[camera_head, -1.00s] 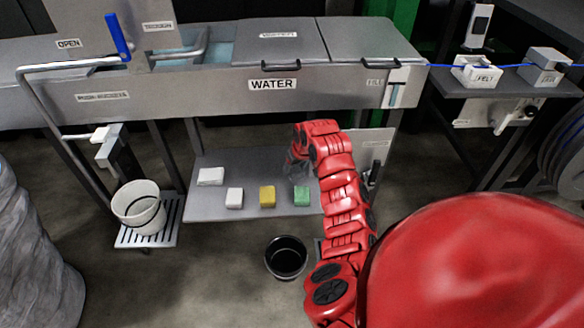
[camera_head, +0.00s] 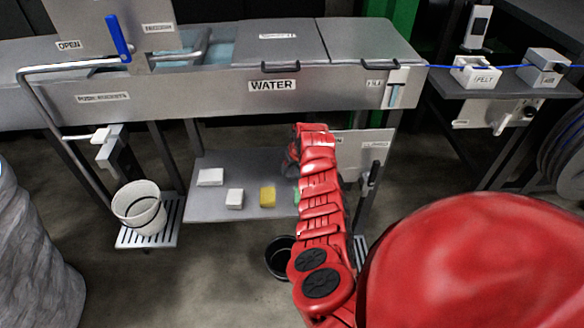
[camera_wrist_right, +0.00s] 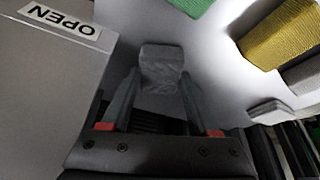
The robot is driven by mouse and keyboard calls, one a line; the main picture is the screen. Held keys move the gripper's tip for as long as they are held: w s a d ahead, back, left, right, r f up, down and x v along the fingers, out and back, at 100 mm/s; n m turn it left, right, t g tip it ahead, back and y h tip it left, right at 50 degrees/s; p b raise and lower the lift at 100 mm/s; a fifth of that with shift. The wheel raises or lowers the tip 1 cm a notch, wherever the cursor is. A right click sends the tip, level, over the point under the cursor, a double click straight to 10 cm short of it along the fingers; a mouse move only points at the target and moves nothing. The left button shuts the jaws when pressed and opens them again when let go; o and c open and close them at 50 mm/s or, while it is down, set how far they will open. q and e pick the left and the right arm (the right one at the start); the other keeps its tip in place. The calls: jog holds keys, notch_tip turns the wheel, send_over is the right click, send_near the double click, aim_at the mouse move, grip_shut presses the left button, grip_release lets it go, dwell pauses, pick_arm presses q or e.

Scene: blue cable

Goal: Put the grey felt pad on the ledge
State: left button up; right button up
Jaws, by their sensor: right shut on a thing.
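The grey felt pad (camera_wrist_right: 162,68) shows in the right wrist view as a small grey block between the fingertips. My right gripper (camera_wrist_right: 158,85) is shut on it, over a pale surface. In the head view my right gripper (camera_head: 292,165) is dark, at the end of the red arm, over the right part of the low grey shelf under the water tank. The pad cannot be made out there. The low shelf (camera_head: 245,165) is the nearest ledge-like surface; I cannot tell if it is the ledge named. My left gripper is not in view.
On the shelf are white blocks (camera_head: 235,199), a yellow block (camera_head: 267,197) and a mostly hidden green block (camera_wrist_right: 190,4). A panel with an OPEN label (camera_wrist_right: 60,20) stands close left in the wrist view. A black bucket (camera_head: 279,258) is on the floor.

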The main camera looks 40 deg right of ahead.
jog(key=shift+f, duration=0.15)
jog(key=o, duration=1)
